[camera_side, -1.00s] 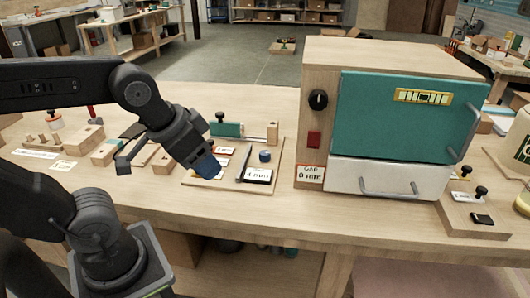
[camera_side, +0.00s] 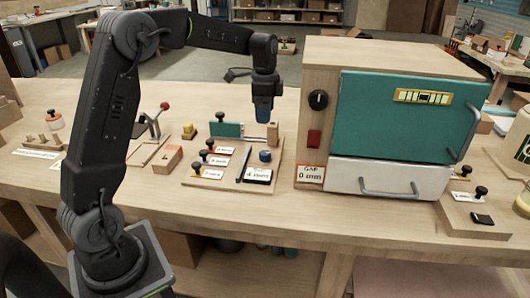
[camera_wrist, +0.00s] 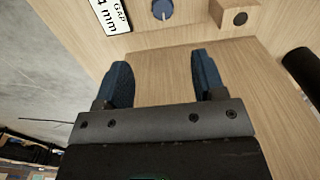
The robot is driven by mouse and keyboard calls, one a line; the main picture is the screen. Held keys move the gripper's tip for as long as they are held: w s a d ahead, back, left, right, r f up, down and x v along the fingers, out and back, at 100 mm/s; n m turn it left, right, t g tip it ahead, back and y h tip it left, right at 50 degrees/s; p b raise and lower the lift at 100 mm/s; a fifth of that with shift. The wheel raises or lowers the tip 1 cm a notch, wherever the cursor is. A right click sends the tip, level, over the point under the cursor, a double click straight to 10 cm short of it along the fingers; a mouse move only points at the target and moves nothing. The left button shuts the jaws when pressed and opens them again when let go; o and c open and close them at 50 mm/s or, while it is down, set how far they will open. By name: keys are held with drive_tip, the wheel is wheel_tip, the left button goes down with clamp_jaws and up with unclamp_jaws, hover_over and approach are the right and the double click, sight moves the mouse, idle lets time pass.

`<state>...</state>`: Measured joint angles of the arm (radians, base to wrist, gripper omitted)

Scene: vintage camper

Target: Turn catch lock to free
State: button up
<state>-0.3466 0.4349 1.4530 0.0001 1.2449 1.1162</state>
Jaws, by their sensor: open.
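A small blue round knob (camera_side: 265,156), which may be the catch lock, sits on the right part of a wooden board (camera_side: 215,184). In the wrist view the knob (camera_wrist: 162,10) is at the top, with a pale line on its face. My gripper (camera_side: 263,114) points down above the back right of the board, near a small wooden block (camera_side: 272,132). In the wrist view my gripper (camera_wrist: 162,78) has its two blue fingers apart with only bare wood between them. The knob lies beyond the fingertips, untouched.
A teal-fronted cabinet (camera_side: 403,120) with handles stands close right of my gripper. Black-knobbed pieces (camera_side: 210,143), a dark bar (camera_side: 243,164) and a "4 mm" label (camera_side: 257,175) are on the board. A teal plate (camera_side: 227,130) is behind. Clear tabletop lies in front.

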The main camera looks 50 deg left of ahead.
sight(265, 152)
drive_tip(key=f, duration=1.4)
drive_tip(key=shift+w+a+f, duration=0.15)
drive_tip(key=shift+a, duration=0.1)
drive_tip(key=shift+c, duration=0.2)
drive_tip(key=c, duration=0.9)
